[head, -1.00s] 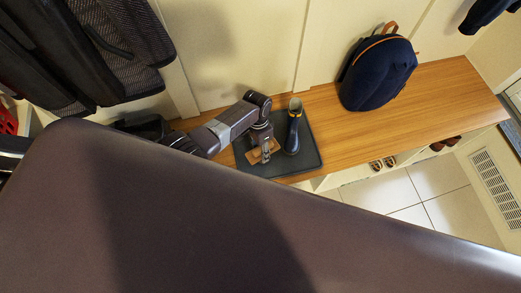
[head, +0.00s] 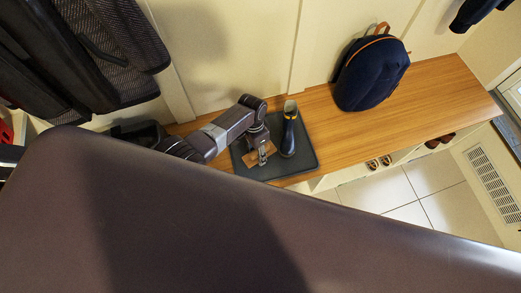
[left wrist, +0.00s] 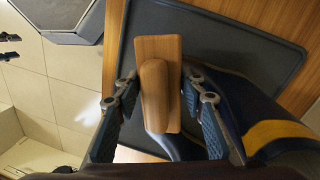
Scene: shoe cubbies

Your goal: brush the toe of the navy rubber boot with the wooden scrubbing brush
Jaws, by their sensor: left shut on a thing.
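The navy rubber boot (head: 288,137) stands upright on a dark tray (head: 305,163) on the wooden bench. Its shaft has a yellow band, which also shows in the left wrist view (left wrist: 283,134). My left gripper (head: 263,154) is just left of the boot's toe, pointing down. It is shut on the wooden scrubbing brush (head: 251,158). In the left wrist view the brush (left wrist: 158,50) lies between both fingers (left wrist: 160,92), with the boot (left wrist: 243,95) close on its right. The brush's bristles are hidden, and I cannot tell whether it touches the boot. My right gripper is out of view.
A navy backpack (head: 371,74) stands on the bench to the right of the boot. The bench (head: 425,95) is clear beyond it. Shoes (head: 378,162) sit in the cubbies below. Dark coats (head: 85,55) hang at the left.

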